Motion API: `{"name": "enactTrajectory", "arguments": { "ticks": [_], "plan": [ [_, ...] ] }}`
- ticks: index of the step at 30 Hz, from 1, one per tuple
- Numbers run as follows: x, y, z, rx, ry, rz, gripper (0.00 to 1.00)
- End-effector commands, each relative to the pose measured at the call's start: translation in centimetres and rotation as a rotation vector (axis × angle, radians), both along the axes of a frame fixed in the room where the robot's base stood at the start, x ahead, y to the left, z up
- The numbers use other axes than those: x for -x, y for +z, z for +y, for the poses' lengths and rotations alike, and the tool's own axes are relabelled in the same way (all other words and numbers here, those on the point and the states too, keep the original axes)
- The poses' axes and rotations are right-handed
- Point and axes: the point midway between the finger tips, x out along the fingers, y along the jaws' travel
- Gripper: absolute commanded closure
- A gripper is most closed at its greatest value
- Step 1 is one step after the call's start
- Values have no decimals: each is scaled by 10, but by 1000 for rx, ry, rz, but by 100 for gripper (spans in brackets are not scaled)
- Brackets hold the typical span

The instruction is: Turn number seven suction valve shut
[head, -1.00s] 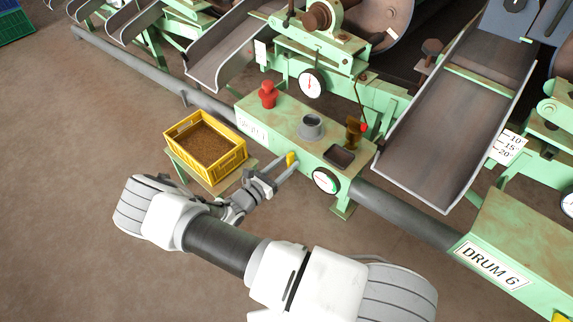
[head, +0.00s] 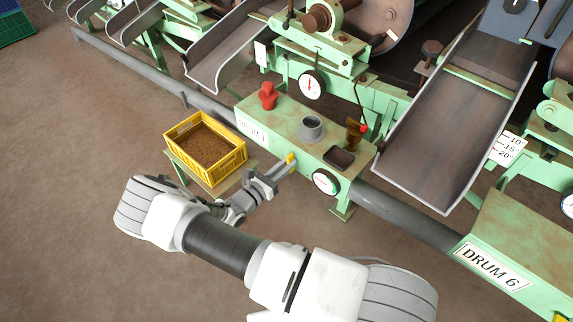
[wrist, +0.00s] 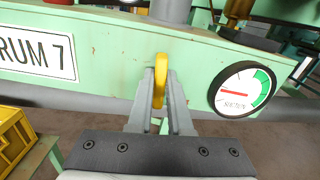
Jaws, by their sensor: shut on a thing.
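The number seven suction valve has a yellow handle (wrist: 160,75) on the front of the green DRUM 7 box (wrist: 110,45). In the wrist view the handle stands about upright. My gripper (wrist: 161,88) is shut on it, one grey finger on each side. In the head view the handle (head: 291,158) shows as a small yellow end at my fingertips (head: 285,164). The suction gauge (wrist: 242,90) is right of the handle. Its red needle points left, away from the green band on the right. The valve body behind the handle is hidden.
A yellow crate of brown grains (head: 240,158) stands on a low green stand, left of my gripper. A red knob (head: 268,97) and a grey pipe socket (head: 311,127) are on top of the box. A grey pipe (head: 410,217) runs right towards DRUM 6.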

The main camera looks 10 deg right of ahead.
Motion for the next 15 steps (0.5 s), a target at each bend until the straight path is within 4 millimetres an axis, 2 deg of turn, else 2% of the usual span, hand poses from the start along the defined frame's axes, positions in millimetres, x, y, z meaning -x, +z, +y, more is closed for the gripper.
{"name": "enactTrajectory", "arguments": {
  "ticks": [8, 15],
  "plan": [
    [0, 0, 1, 74, 0, 106, 100],
    [-2, -1, 2, 198, 1, 274, 100]
  ]
}}
